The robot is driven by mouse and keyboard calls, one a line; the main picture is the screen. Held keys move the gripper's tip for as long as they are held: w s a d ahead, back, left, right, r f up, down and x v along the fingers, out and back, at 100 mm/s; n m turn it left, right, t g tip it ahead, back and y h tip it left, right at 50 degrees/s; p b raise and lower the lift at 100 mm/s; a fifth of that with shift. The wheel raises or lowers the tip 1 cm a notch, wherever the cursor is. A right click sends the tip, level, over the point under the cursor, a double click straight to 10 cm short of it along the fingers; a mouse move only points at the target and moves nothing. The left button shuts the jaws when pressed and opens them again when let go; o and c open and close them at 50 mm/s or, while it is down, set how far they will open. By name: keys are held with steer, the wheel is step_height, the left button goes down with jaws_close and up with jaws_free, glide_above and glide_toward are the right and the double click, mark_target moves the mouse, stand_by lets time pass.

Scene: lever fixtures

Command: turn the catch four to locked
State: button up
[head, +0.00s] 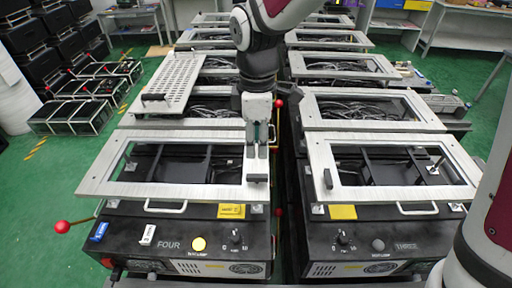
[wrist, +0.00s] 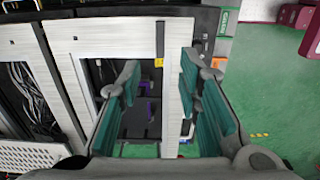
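The unit marked FOUR (head: 168,244) is a black box at the front left, with a pale metal frame (head: 110,165) over its top. A red ball lever (head: 62,227) sticks out from its left side. My gripper (head: 257,178) hangs over the right side of this frame and hides part of it. In the wrist view my gripper (wrist: 160,105) has its two teal-padded fingers wide apart, with nothing held between them. A small upright black bar (wrist: 160,38) shows on a pale frame edge beyond the fingers. I cannot tell if this bar is catch four.
The unit marked THREE (head: 406,246) stands to the right, with a small black bar (head: 328,178) on its frame. More framed units stand in rows behind. Green floor (head: 45,180) is free at the left.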

mark_target(257, 176)
step_height(257, 176, down, 11)
steer(key=shift+f, duration=0.1)
stand_by(0.3)
jaws_close()
